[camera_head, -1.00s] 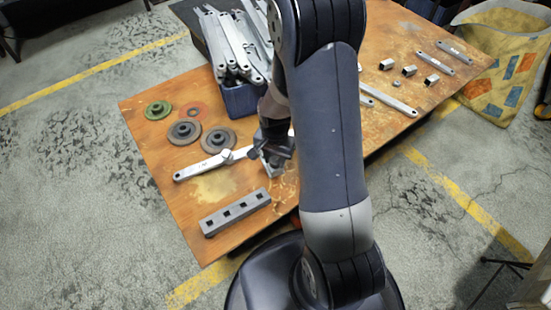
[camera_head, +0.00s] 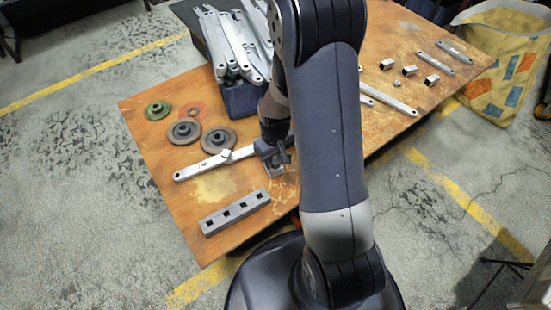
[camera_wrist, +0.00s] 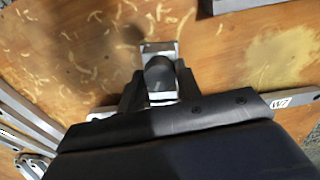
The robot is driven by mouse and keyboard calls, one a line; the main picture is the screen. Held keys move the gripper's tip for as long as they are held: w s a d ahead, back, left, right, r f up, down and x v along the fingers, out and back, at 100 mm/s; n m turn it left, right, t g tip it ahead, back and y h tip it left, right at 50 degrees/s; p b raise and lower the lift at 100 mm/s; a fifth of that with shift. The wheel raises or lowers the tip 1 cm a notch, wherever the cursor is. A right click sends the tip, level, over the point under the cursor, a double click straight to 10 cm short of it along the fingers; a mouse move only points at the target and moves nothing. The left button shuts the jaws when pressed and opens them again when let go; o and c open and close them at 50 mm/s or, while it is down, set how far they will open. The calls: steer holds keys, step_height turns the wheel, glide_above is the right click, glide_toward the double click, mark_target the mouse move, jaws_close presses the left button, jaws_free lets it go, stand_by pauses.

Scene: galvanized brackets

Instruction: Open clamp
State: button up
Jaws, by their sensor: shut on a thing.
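The clamp (camera_wrist: 161,50) is a small silver metal piece with a dark rounded handle (camera_wrist: 159,75) in the wrist view. A flat silver bar (camera_head: 203,165) runs from the left up to the clamp area. Its join with the clamp is hidden under my gripper.
A grey block with square holes (camera_head: 235,211) lies at the front left. Grinding discs (camera_head: 218,140) lie behind the bar. A blue bin (camera_head: 241,100) full of brackets stands at the back. Small square tubes (camera_head: 409,70) and more bars lie right. My arm hides the table's middle.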

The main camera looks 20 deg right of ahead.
steer(key=n, duration=0.6)
steer(key=shift+n, duration=0.3)
steer(key=o, duration=0.9)
steer(key=m, duration=0.8)
steer(key=shift+m, duration=0.4)
steer(key=m, duration=0.4)
steer(key=shift+m, duration=0.3)
steer(key=m, duration=0.4)
steer(key=shift+m, duration=0.4)
